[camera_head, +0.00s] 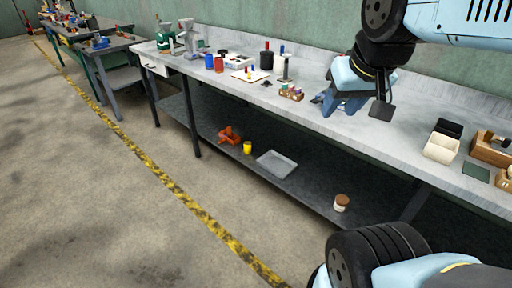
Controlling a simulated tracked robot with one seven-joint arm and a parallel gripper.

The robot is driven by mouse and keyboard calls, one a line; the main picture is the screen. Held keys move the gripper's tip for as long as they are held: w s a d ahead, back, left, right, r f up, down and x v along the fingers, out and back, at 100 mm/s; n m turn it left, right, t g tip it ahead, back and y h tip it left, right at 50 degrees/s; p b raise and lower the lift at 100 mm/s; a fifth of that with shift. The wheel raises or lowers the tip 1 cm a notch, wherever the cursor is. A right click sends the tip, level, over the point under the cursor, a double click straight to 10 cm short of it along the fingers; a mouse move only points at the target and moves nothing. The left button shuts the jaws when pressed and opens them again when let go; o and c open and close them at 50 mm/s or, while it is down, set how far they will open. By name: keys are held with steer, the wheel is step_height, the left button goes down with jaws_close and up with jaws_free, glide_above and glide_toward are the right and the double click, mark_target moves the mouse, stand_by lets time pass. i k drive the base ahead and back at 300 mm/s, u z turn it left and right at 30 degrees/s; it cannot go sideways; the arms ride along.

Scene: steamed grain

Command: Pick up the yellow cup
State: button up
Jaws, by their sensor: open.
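A small yellow cup (247,148) stands on the dark lower shelf of the long bench, near the shelf's front edge. It sits just right of an orange object and left of a grey tray. My gripper (380,108) is at the end of my arm, in front of the upper bench top, up and to the right of the cup. It is well apart from the cup and open. I see nothing held in it. Its finger shape is small and partly merged with the arm above it.
The orange object (229,135), grey tray (276,164) and a brown-lidded jar (341,202) share the lower shelf (310,194). The bench top (415,118) overhangs them. Cups, tools and boxes stand on it. The floor left of the yellow-black line (190,202) is clear.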

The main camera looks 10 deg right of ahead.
mark_target(247, 148)
steer(key=u, duration=0.2)
steer(key=i, duration=0.85)
steer(key=z, duration=0.1)
